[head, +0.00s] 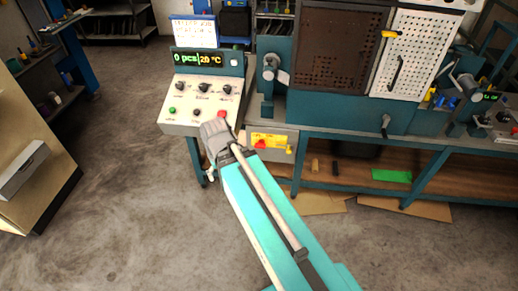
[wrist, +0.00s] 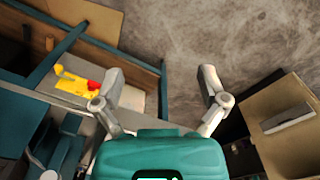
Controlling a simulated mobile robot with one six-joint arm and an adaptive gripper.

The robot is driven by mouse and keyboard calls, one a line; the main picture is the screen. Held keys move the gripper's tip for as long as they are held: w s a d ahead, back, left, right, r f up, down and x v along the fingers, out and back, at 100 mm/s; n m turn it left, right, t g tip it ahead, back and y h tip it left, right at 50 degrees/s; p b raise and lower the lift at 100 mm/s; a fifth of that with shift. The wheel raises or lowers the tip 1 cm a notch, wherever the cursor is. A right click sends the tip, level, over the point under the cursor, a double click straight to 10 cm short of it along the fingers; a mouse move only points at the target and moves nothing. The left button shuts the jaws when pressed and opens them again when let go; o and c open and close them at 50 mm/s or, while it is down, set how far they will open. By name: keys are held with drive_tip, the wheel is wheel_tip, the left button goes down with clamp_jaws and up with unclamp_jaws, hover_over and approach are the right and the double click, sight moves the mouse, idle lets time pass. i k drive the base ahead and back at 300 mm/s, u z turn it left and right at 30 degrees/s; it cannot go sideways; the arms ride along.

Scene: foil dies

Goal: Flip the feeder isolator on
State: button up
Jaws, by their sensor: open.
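The isolator is a red rotary switch (head: 260,144) on a yellow plate (head: 277,140), set in a pale box under the bench edge. Its handle position is too small to tell. In the wrist view the red switch (wrist: 95,86) and yellow plate (wrist: 72,84) lie left of my fingers, partly behind the left one. My gripper (head: 211,135) is left of the isolator in the head view, in front of the control panel's lower right corner.
The control panel (head: 185,119) has knobs, buttons and a lit display (head: 198,57) reading "0 pcs" and "20 °C". A teal bench (head: 350,137) extends right, with a press and perforated guards. A beige cabinet (head: 30,160) stands far left. The floor between is clear.

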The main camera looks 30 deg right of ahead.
sight(261, 145)
drive_tip(key=u, duration=0.5)
drive_tip(key=k, duration=1.35)
drive_tip(key=u, duration=0.1)
drive_tip(key=i, duration=0.85)
drive_tip(key=z, duration=0.95)
drive_tip(key=i, duration=0.8)
drive_tip(key=z, duration=0.25)
